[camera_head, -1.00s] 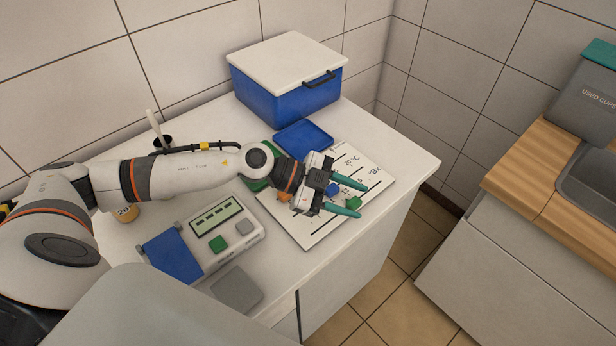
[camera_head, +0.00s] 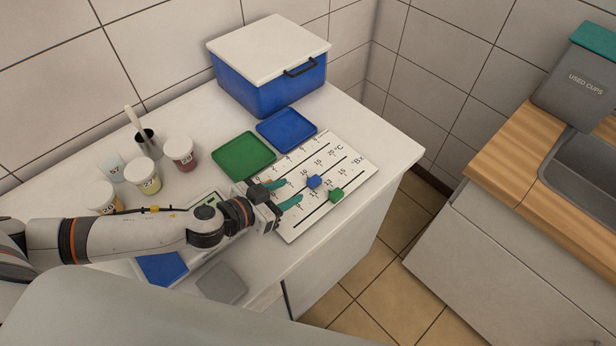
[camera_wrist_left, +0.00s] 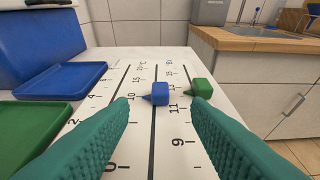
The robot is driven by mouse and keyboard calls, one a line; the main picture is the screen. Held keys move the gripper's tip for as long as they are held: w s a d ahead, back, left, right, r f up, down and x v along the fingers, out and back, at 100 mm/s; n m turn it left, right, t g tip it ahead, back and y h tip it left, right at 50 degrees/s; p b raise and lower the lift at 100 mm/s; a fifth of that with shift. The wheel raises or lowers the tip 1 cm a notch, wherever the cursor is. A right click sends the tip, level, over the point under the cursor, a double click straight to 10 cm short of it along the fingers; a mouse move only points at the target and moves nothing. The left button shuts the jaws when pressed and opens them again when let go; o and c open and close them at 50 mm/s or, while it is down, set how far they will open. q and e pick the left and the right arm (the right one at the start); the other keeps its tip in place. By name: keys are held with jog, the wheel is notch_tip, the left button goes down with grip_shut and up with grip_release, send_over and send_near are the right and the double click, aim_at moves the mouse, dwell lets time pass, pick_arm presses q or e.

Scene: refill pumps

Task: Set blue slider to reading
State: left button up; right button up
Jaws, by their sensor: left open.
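The blue slider (camera_head: 314,182) sits on the middle line of the white scale board (camera_head: 352,180). In the left wrist view the blue slider (camera_wrist_left: 158,94) has its pointer toward the left, close to the 10 mark. The green slider (camera_head: 336,194) sits on the °Bx line to its right, and it also shows in the left wrist view (camera_wrist_left: 201,87). My left gripper (camera_head: 290,192) is open and empty over the board's near left part, its teal fingers pointing at the blue slider, short of it. In the wrist view its fingers (camera_wrist_left: 158,108) flank the slider's line. My right gripper is not in view.
A green tray (camera_head: 243,174) and a blue tray (camera_head: 263,130) lie left of and behind the board. A blue box with white lid (camera_head: 268,92) stands at the back. Several labelled cups, including a red one (camera_head: 180,155), stand at the left. A device with a display lies partly under my left arm.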

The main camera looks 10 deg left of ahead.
aim_at(313, 180)
pick_arm(q)
jog(key=p+x, duration=0.1)
jog(key=x, duration=0.7)
jog(key=shift+d, duration=0.1)
jog(key=shift+r, duration=0.1)
grip_shut()
